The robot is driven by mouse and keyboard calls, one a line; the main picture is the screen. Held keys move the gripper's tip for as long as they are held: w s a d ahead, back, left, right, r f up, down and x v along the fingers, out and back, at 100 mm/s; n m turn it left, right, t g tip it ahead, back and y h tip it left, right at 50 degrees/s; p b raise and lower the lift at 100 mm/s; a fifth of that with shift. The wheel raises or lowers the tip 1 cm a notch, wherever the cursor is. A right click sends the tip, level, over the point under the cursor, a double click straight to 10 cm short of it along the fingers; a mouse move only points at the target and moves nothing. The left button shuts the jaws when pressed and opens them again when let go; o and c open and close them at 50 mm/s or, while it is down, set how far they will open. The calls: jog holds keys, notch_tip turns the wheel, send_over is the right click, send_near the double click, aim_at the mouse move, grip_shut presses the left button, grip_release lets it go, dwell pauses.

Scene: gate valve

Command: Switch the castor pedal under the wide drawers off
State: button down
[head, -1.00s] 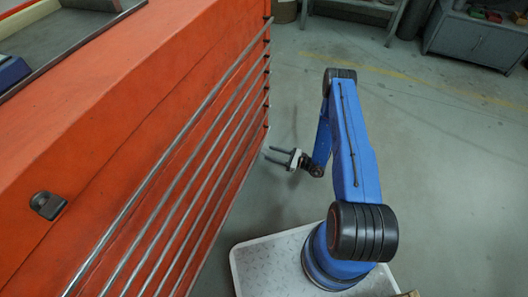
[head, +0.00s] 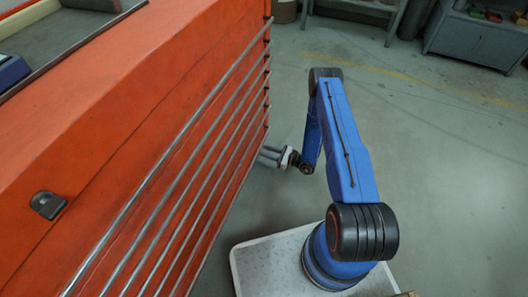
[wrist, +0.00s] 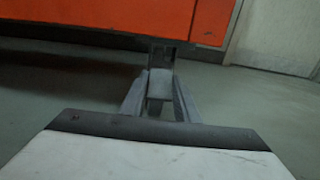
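The orange drawer cabinet (head: 100,120) with wide drawers and long metal rails fills the left of the head view. In the wrist view its orange lower edge (wrist: 110,20) runs across the top. Below that edge a dark bracket (wrist: 163,53) hangs down, with a small grey pedal (wrist: 159,84) at its front. My gripper (head: 268,155) points at the cabinet's lower side, its tips partly hidden there. In the wrist view the fingers (wrist: 159,95) are parted, one on each side of the pedal in the picture. I cannot tell whether they touch it.
The grey floor (head: 440,150) to the right of my arm is clear. A grey metal cabinet (head: 475,45) stands at the back right. A pale panel (wrist: 275,35) stands at the right of the wrist view. Dark shadow lies under the orange cabinet.

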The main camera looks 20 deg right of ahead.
jog(key=shift+r, duration=0.1)
jog(key=shift+s+d+r+g+h, duration=0.15)
jog(key=shift+r+g+h, duration=0.3)
jog(key=shift+g+h, duration=0.35)
jog(key=shift+d+r+g+h, duration=0.1)
jog(key=shift+r+g+h, duration=0.3)
jog(key=shift+h, duration=0.35)
jog(key=shift+d+r+g+h, duration=0.1)
jog(key=shift+r+g+h, duration=0.2)
jog(key=shift+g+h, duration=0.35)
jog(key=c, duration=1.4)
grip_release()
jog(key=shift+o, duration=0.2)
jog(key=shift+s, duration=0.1)
jog(key=v, duration=1.7)
jog(key=shift+s+r, duration=0.2)
jog(key=shift+s, duration=0.05)
